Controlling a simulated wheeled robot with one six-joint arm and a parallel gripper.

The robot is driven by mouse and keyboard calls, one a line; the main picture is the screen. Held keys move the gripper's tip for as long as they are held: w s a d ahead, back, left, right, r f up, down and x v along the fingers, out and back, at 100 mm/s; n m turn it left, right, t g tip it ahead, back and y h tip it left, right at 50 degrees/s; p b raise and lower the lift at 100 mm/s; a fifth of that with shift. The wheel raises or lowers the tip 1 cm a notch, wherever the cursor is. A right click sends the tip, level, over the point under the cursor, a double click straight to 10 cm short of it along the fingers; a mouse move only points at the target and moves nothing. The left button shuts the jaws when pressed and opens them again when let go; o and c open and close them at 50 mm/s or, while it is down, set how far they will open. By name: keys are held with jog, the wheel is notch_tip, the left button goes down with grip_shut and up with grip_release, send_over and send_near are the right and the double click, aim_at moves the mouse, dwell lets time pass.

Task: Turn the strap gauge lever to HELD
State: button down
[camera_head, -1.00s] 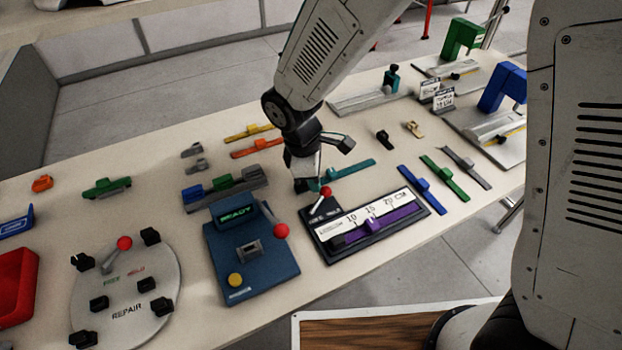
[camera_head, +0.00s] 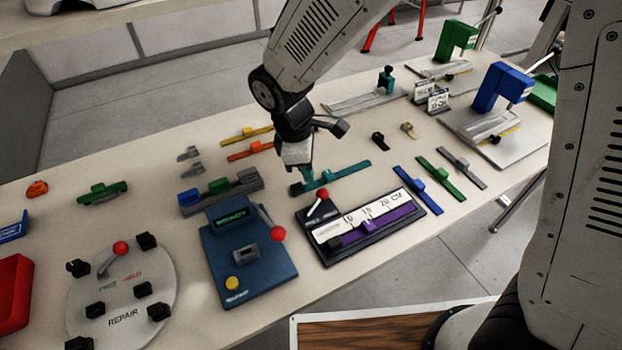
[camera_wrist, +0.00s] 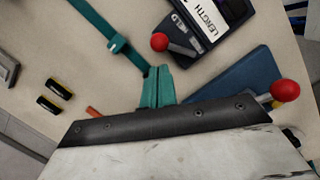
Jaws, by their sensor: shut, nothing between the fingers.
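The strap gauge (camera_head: 423,205) is a dark board with a white centimetre scale and a purple strap (camera_head: 380,228) across it. Its lever has a red ball knob (camera_head: 323,188) at the board's back left corner. In the wrist view the knob (camera_wrist: 160,42) stands beside the LENGTH label.
A blue READY device (camera_head: 262,270) with its own red-knobbed lever (camera_head: 277,234) stands left of the gauge. A round REPAIR plate (camera_head: 150,285) with another red knob is farther left. A teal strap (camera_head: 345,172) lies behind the gauge; blue and green straps lie right.

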jog(key=r, duration=0.3)
jog(key=shift+a+r, duration=0.25)
jog(key=shift+a, duration=0.1)
